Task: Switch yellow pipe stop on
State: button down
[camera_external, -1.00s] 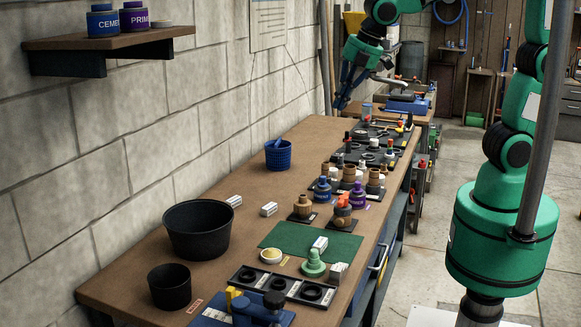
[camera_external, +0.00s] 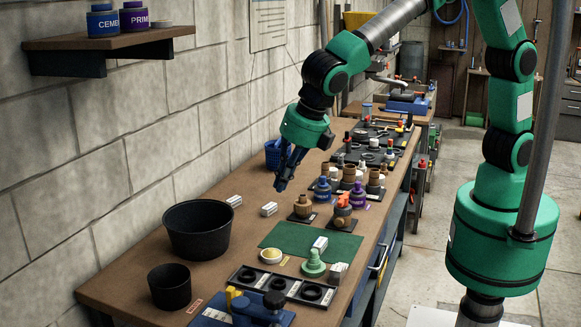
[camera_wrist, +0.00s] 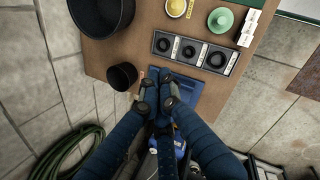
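A small yellow upright piece (camera_external: 233,294), which may be the yellow pipe stop, shows at the bottom of the external view. It stands beside blue and dark pipe parts on a blue base (camera_external: 210,318). My gripper (camera_external: 284,182) hangs above the far part of the bench, pointing down, well beyond the yellow piece and near the blue basket. In the wrist view the blue fingers of my gripper (camera_wrist: 157,102) cover much of the blue base (camera_wrist: 185,90), and the yellow piece cannot be made out. Nothing shows between the fingers. Their opening is unclear.
The workbench (camera_external: 130,278) carries a large black bucket (camera_external: 198,230), a smaller black pot (camera_external: 170,287), a blue basket (camera_external: 272,155) and a black tray with rings (camera_external: 280,284). Several fittings stand along the right edge. The wall runs along the left.

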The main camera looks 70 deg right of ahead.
jog(key=s+a+f+n, duration=0.2)
jog(key=a+f+n, duration=0.1)
jog(key=a+f, duration=0.3)
jog(key=s+a+f+n, duration=0.3)
jog(key=a+f, duration=0.3)
jog(key=a, duration=0.4)
jog(key=shift+s+a+n, duration=0.15)
jog(key=shift+a+n, duration=0.05)
jog(key=shift+n, duration=0.5)
jog(key=b+x, duration=0.1)
jog(key=x, duration=0.8)
jog(key=shift+f+b, duration=0.25)
jog(key=shift+b, duration=0.1)
jog(key=w, duration=0.3)
jog(key=shift+w+f, duration=0.1)
jog(key=shift+f, duration=0.05)
jog(key=shift+w+b, duration=0.3)
jog(key=shift+w, duration=0.35)
